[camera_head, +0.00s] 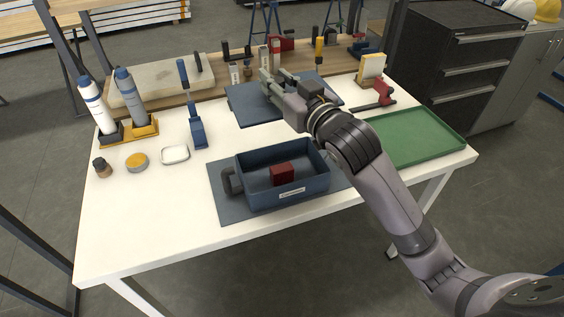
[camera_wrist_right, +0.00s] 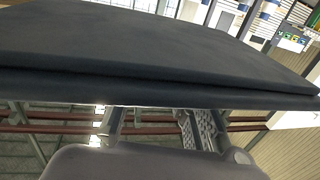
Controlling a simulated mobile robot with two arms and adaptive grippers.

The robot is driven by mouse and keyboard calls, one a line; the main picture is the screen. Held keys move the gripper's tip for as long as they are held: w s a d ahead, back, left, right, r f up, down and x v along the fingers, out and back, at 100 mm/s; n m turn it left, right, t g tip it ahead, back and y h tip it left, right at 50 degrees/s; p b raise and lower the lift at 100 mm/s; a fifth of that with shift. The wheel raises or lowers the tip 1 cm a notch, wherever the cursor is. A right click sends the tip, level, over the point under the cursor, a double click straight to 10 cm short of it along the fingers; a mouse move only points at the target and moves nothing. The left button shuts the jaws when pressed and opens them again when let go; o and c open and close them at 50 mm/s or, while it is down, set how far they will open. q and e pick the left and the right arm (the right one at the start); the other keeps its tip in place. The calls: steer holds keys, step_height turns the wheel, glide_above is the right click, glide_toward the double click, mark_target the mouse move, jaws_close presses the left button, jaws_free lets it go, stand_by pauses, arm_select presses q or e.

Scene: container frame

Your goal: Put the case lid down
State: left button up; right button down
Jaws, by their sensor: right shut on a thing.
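The case lid (camera_head: 243,107) is a flat dark blue-grey panel at the middle back of the table. My right gripper (camera_head: 277,87) is shut on it, with the fingers over the panel in the head view. In the right wrist view the lid (camera_wrist_right: 160,50) fills the upper part, across the fingers, which show partly below it. I cannot tell whether the lid touches the table. The open blue case (camera_head: 262,199) stands in front of it, with a handle at its left and a red block (camera_head: 283,173) inside. My left gripper is not in view.
The case stands on a dark mat (camera_head: 222,207). A green tray (camera_head: 425,137) is at the right. Two bottles (camera_head: 97,108) in a yellow-based holder, a small jar and tins are at the left. Clamps and tools line the wooden back strip. The front left of the white table is clear.

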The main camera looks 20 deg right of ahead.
step_height(320, 180, down, 20)
steer(key=shift+r+b, duration=0.25)
steer(key=shift+b, duration=0.25)
stand_by(0.3)
steer(key=shift+f, duration=0.2)
steer(key=c, duration=1.3)
jaws_free()
